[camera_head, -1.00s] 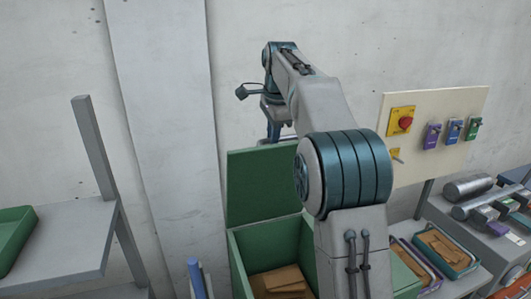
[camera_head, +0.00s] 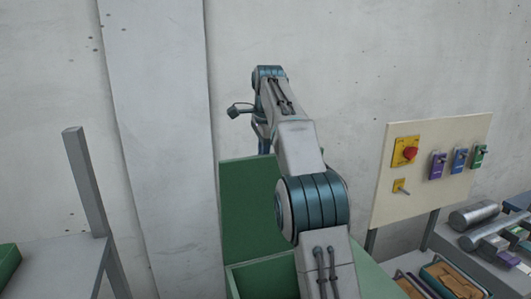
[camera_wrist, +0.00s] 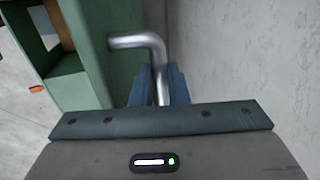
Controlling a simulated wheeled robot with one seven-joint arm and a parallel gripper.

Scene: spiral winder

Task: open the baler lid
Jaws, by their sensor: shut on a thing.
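The green baler (camera_head: 262,278) stands against the wall, with its lid (camera_head: 250,205) raised and standing upright at the back in the head view. In the wrist view a bent metal handle (camera_wrist: 146,42) shows against the green lid (camera_wrist: 88,20). My gripper (camera_wrist: 160,82) is shut on the straight end of this handle. In the head view my arm reaches over the baler, and my gripper is mostly hidden behind the lid's top edge and the arm.
A cream control panel (camera_head: 430,172) with a red stop button (camera_head: 410,153) stands to the right. A grey shelf (camera_head: 55,265) with an upright post is at the left. A bench with metal rollers (camera_head: 474,217) is at the right. The concrete wall is close behind the lid.

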